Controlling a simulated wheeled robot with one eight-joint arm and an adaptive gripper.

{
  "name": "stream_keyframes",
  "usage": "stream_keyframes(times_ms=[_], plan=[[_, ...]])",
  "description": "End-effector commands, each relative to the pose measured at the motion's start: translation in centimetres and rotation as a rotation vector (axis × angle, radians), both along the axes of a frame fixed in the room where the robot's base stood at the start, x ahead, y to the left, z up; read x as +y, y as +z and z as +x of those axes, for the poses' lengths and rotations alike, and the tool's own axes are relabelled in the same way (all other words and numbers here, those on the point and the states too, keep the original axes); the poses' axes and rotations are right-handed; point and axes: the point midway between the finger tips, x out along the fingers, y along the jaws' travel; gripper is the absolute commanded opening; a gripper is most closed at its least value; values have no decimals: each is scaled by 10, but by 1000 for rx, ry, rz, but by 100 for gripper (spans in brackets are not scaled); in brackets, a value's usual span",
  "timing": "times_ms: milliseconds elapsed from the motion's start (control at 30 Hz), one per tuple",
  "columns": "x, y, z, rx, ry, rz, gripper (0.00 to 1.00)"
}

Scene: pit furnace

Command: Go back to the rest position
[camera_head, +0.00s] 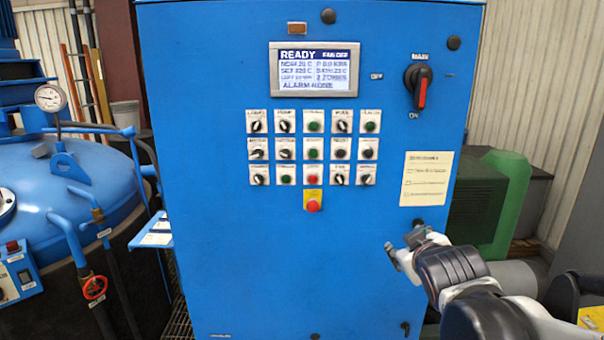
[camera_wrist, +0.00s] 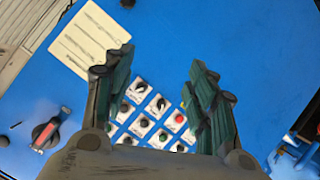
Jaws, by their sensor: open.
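My gripper (camera_head: 402,252) is at the lower right of the blue control cabinet (camera_head: 230,260) in the head view, in front of its door and below the paper notice (camera_head: 425,178). In the wrist view my gripper (camera_wrist: 160,95) shows two greenish fingers spread wide apart. Nothing is between the fingers; the cabinet's panel of switches and buttons (camera_wrist: 150,115) shows behind the gap. I cannot tell the exact distance from the fingertips to the door.
The cabinet carries a lit screen (camera_head: 314,70) reading READY, a red-handled main switch (camera_head: 418,86) and a red emergency button (camera_head: 313,205). A blue furnace vessel (camera_head: 110,190) with pipes and a gauge (camera_head: 50,97) stands left. A green machine (camera_head: 490,200) stands right, behind my arm.

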Motion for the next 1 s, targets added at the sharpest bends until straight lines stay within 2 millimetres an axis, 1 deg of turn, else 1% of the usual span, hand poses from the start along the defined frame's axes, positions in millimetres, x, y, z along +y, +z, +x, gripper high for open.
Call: stream_keyframes(times_ms=[33, 167, 300, 400, 500, 600, 700, 1000], plan=[[0, -9, -20, 39, -22, 46, 52], [3, -30, -67, 146, -78, 164, 52], [11, -55, -120, 262, -135, 286, 52], [18, -72, -154, 339, -170, 361, 52], [25, -85, -181, 400, -197, 419, 52], [30, -94, -199, 442, -214, 455, 52], [32, -97, -207, 462, -223, 473, 52], [32, -98, -209, 466, -224, 477, 52]])
